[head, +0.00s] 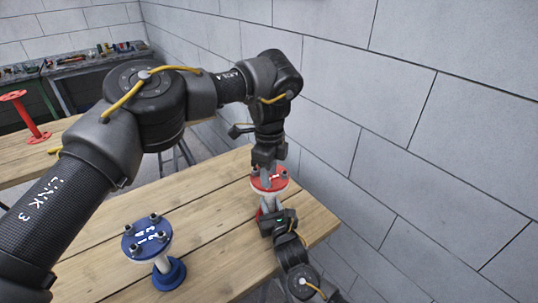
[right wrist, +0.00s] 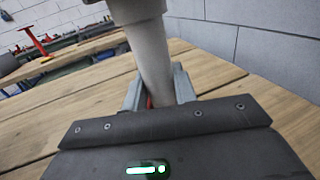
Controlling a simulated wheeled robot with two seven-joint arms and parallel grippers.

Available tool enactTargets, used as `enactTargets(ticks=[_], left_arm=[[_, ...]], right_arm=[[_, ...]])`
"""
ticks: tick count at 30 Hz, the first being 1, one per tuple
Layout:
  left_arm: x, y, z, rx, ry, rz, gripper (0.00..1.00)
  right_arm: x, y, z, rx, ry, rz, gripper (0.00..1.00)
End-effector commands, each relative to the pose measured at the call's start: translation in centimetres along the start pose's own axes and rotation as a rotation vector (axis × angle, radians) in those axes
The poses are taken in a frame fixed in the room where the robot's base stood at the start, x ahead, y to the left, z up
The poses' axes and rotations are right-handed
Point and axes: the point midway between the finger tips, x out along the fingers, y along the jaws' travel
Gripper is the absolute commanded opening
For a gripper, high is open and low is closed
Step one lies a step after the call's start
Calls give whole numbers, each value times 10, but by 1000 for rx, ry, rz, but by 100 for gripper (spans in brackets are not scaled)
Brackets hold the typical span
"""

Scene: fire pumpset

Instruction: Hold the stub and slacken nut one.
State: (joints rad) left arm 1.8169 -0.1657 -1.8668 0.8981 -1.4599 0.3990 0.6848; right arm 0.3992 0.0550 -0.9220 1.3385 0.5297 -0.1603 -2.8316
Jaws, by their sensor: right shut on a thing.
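The stub with a red top flange (head: 270,178) stands upright near the table's right end. Its grey pipe (right wrist: 148,55) runs up through the right wrist view. My right gripper (head: 272,212) is shut on this pipe below the flange; its two fingers (right wrist: 158,90) lie on either side of the pipe. My left gripper (head: 267,168) points down from above, its tips at the top of the red flange. The left gripper hides part of the flange's top, so I cannot tell which nut is there or whether the jaws grip it.
A second stub with a blue flange (head: 147,238), several nuts and a blue base stands to the left on the wooden table (head: 205,205). A grey block wall (head: 400,130) is close on the right. Another red stub (head: 30,120) is on a table behind.

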Motion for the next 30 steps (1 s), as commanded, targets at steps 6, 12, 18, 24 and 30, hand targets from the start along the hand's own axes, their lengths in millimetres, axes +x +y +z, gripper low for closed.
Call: enactTargets(ticks=[6,12,18,24,30], left_arm=[[-48,-1,1,-2,-6,-6,39],[-83,-1,0,-2,-4,-4,39],[-100,-1,0,-1,-3,-2,39],[-103,0,0,-1,-1,-1,39],[-102,0,0,-1,-1,-1,39]], right_arm=[[0,1,-1,0,3,2,0],[0,1,-2,0,3,1,0],[0,1,-2,0,3,1,0],[0,1,-1,0,3,1,0],[0,1,-1,0,3,1,39]])
